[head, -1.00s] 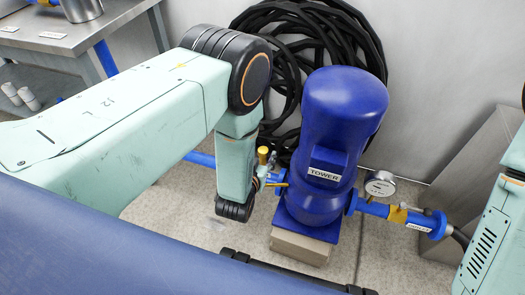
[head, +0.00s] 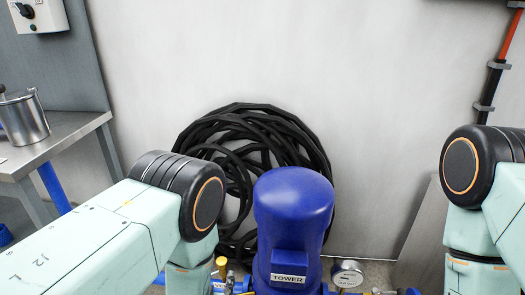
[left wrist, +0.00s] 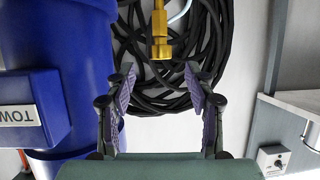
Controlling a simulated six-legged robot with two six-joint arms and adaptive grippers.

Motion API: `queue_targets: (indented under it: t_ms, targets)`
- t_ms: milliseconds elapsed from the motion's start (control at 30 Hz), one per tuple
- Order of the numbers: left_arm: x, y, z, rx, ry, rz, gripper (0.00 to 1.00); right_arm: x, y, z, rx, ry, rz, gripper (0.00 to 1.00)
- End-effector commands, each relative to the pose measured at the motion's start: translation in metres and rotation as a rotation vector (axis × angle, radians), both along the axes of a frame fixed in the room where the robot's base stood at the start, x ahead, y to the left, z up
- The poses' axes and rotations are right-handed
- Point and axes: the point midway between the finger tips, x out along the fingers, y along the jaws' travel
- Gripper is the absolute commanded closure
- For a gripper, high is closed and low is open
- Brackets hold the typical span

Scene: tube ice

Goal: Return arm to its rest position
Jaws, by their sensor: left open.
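My left gripper (left wrist: 160,78) shows in the left wrist view. Its two fingers stand apart with nothing between them. Beyond the fingertips is a brass fitting (left wrist: 161,45), and I see no contact with it. In the head view my left arm comes in from the left and bends down at a black joint; its gripper is below the picture. My right arm shows at the right edge, with its gripper out of the picture. The blue tower (head: 292,215), labelled TOWER, stands between the arms; in the wrist view it is upside down at left (left wrist: 55,70).
A coiled black hose (head: 235,125) is against the pale wall behind the tower. A pressure gauge (head: 347,273) sits right of the tower. A metal table (head: 65,137) with a steel pot (head: 22,117) is at left. Open space lies above the arms.

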Motion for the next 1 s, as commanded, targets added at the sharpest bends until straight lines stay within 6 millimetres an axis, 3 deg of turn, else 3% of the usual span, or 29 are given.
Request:
queue_targets:
  t_ms: [67, 167, 300, 500, 600, 700, 1000]
  targets:
    - [-0.014, -0.001, -0.017, 0.011, 0.091, -0.017, 0.46, 0.000, 0.000, 0.000, 0.000, 0.000, 0.000, 1.00]
    - [-0.061, 0.009, -0.047, 0.037, 0.302, -0.041, 0.46, 0.000, 0.000, 0.000, 0.000, 0.000, 0.000, 1.00]
    - [-0.147, 0.036, -0.066, 0.057, 0.634, -0.051, 0.46, 0.000, 0.000, 0.005, 0.000, 0.000, 0.000, 1.00]
    - [-0.264, 0.060, -0.046, 0.028, 1.021, -0.046, 0.46, 0.000, 0.000, 0.013, 0.000, 0.000, 0.000, 1.00]
    - [-0.303, 0.064, -0.027, -0.005, 1.139, -0.037, 0.46, 0.000, 0.000, 0.017, 0.000, 0.000, 0.000, 1.00]
    - [-0.318, 0.065, -0.010, -0.043, 1.176, -0.015, 0.46, 0.000, 0.000, 0.021, 0.000, 0.000, 0.000, 1.00]
    - [-0.309, 0.067, -0.007, -0.058, 1.156, 0.002, 0.46, 0.000, 0.000, 0.022, 0.000, 0.000, 0.000, 1.00]
